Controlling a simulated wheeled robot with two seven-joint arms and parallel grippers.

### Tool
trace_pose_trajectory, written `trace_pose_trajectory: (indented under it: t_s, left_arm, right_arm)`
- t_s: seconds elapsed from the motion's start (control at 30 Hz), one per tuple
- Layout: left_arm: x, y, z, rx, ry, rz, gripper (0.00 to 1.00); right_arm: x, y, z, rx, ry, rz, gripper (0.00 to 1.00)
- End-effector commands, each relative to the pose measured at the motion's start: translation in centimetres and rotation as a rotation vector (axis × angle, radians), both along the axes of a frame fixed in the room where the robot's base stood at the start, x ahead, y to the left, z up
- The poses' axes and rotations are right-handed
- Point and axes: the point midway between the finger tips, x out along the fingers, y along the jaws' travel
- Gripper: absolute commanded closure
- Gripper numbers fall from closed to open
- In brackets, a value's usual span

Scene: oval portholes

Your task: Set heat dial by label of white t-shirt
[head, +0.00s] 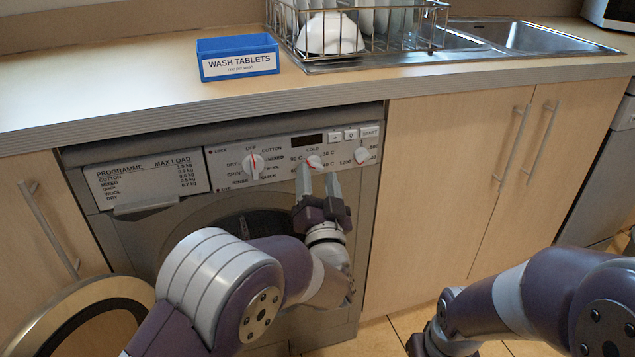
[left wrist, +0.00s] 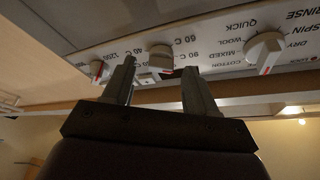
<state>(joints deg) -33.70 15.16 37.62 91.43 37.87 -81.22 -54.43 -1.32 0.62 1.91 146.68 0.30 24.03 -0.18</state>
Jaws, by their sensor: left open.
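The heat dial (head: 314,162) is the middle white knob on the washing machine's panel, with temperature labels such as 90 C and COLD around it. Its red mark seems to point up toward COLD, but the detail is small. My left gripper (head: 318,184) is open just below and in front of the dial. In the left wrist view the heat dial (left wrist: 161,58) shows between the two fingertips of my left gripper (left wrist: 158,75), and I cannot tell whether they touch it. No white t-shirt or its label is visible. My right arm shows at the lower right, but its gripper does not.
The programme dial (head: 252,164) is left of the heat dial and the spin dial (head: 362,156) right of it. The round door (head: 92,312) stands open at lower left. A blue wash tablets box (head: 238,58) and a dish rack (head: 372,35) stand on the counter (head: 130,92).

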Motion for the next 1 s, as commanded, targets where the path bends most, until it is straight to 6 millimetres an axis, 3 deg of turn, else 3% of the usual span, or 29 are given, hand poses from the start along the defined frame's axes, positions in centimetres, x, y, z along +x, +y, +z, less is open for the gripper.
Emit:
trace_pose_trajectory:
  t_s: [0.13,0.4,0.57,0.6,1.0]
  left_arm:
    - [1.26,0.17,0.36,-0.001,0.001,0.000,0.43]
    - [1.46,0.16,0.54,-0.001,0.001,-0.001,0.43]
    - [1.44,0.16,0.53,-0.001,0.001,-0.001,0.95]
    - [1.44,0.16,0.53,-0.001,0.001,-0.001,0.99]
    - [1.43,0.05,0.33,-0.071,-0.023,-0.002,0.99]
  right_arm:
    - [0.01,0.00,-0.50,0.000,0.000,0.000,0.57]
    - [0.01,0.00,-0.44,0.000,0.000,0.000,0.57]
    - [0.00,0.00,-0.44,0.000,0.000,0.000,0.57]
    - [0.00,0.00,-0.44,0.000,0.000,0.000,0.57]
    - [0.01,0.00,-1.10,0.000,0.000,0.000,0.57]
